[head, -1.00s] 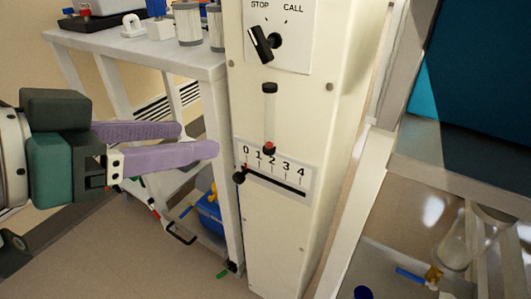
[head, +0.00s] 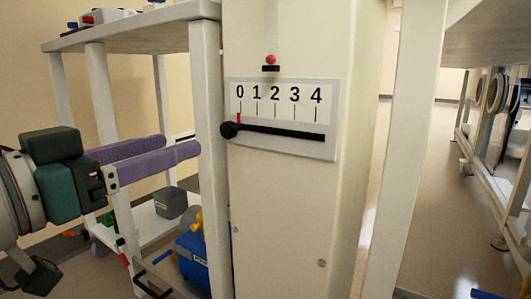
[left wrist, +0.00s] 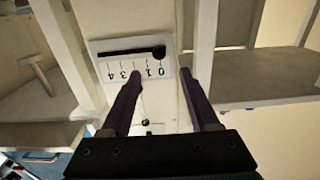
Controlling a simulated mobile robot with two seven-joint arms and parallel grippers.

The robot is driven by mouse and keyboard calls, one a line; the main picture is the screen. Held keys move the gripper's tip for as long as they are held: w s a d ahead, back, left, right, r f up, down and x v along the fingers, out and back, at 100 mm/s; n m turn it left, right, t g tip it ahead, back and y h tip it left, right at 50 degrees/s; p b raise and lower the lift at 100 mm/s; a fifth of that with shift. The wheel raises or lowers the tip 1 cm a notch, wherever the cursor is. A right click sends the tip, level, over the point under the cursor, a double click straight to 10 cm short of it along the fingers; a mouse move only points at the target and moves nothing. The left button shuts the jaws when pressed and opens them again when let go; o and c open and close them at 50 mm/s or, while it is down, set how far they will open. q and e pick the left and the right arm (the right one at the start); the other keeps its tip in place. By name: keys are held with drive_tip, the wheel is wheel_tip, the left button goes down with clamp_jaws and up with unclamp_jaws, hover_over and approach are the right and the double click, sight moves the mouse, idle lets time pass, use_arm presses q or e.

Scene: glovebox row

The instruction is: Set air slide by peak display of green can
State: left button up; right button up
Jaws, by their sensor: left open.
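The air slide is a white scale plate (head: 300,145) marked 0 to 4 on a cream column, with a black slot and a round black knob (head: 229,130). The knob sits at the slot's left end, under the 0, with a red mark at 0. In the left wrist view the plate shows upside down, with the knob (left wrist: 158,52) at its right end. My left gripper (head: 183,145) is open and empty, left of the knob and apart from it in the head view. In the wrist view its fingertips lie either side of the knob's line. I see no green can or peak display.
A white post (head: 405,140) stands to the right.

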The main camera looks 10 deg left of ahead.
sight(225, 130)
use_arm(q)
drive_tip(key=b+x, duration=0.2)
drive_tip(key=x, duration=0.7)
drive_tip(key=shift+w+d, duration=0.1)
drive_tip(key=shift+w, duration=0.05)
clamp_jaws()
idle(1.1)
